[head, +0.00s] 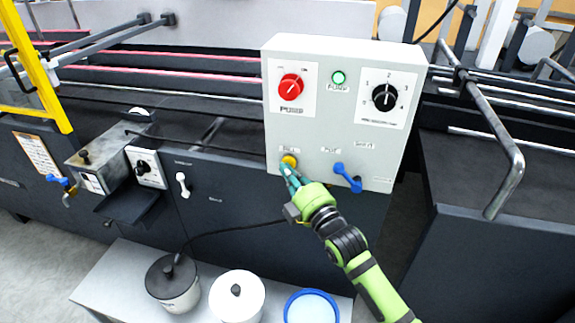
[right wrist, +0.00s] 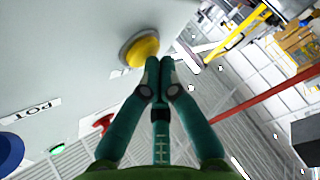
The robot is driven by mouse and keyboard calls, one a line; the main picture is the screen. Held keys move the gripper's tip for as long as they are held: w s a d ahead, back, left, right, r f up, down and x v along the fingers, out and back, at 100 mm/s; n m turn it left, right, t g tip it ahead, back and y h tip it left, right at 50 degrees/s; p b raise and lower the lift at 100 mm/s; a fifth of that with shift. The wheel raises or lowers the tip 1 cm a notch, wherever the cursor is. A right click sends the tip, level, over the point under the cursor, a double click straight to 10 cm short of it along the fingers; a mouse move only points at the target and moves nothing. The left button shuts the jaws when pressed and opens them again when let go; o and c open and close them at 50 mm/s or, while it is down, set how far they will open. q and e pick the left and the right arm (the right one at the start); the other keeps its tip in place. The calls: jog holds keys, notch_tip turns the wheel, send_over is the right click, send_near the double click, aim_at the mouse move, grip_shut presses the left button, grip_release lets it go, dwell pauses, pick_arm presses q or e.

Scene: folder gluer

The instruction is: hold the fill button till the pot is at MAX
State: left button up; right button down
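The yellow fill button (head: 289,160) sits low on the left of the grey control box, under a small label too blurred to read for certain. My right gripper (head: 288,173) is at the button, its fingers together and empty. In the right wrist view the fingertips (right wrist: 158,65) are right beside the yellow button (right wrist: 142,50); I cannot tell whether they press it. A grey metal box (head: 93,168) on the machine at the left may be the pot. No MAX mark or level is readable. My left gripper is not in view.
The control box (head: 330,110) carries a red knob (head: 291,87), a green lamp (head: 338,77), a black dial (head: 385,97) and a blue lever (head: 346,177). A lidded pot (head: 178,301), a white pot (head: 237,304) and a blue-rimmed container (head: 311,308) stand below.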

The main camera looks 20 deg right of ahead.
dwell(0.3)
jog(key=shift+s+a+p, duration=0.5)
jog(key=shift+s+p, duration=0.05)
jog(key=shift+s, duration=0.2)
jog(key=s+a+p, duration=0.1)
jog(key=s, duration=0.1)
jog(key=s+a+p, duration=0.1)
jog(key=s, duration=0.1)
jog(key=shift+a, duration=0.4)
